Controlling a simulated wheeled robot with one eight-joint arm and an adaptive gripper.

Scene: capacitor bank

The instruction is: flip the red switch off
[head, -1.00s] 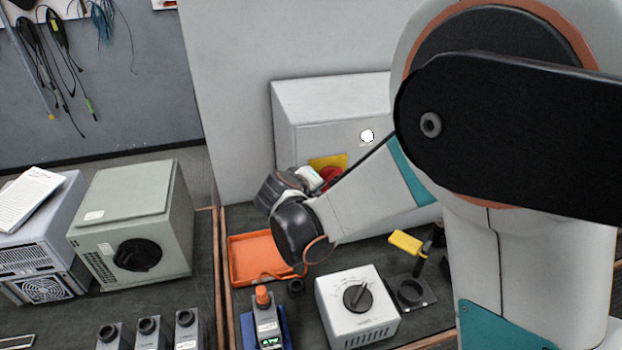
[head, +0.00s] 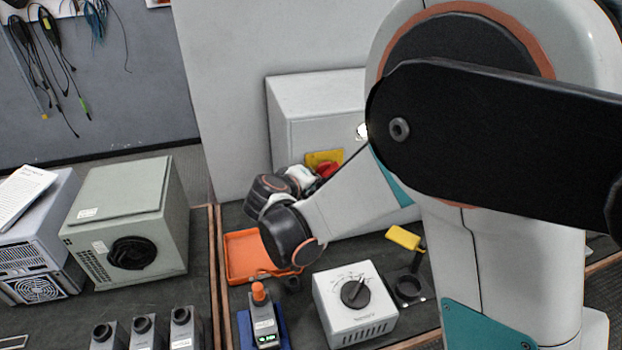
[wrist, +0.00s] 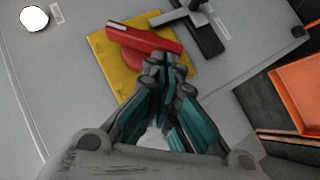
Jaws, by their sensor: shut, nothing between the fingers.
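The red switch (wrist: 142,40) is a rotary handle on a yellow plate (wrist: 108,50) on the grey cabinet's face in the wrist view. Its bar lies slanted across the upper part of the plate. My gripper (wrist: 165,66) is shut and empty, its fingertips just below the red bar and over the plate; I cannot tell if they touch it. In the head view the red switch (head: 327,169) and yellow plate (head: 322,158) show partly behind my wrist, and the fingers are hidden there.
The grey cabinet (head: 318,97) stands at the back of the bench. A black and grey handle (wrist: 205,30) sits right of the plate. Below are an orange tray (head: 240,262), a dial box (head: 355,310) and a yellow-handled tool (head: 404,237). A white round lamp (wrist: 33,18) is at upper left.

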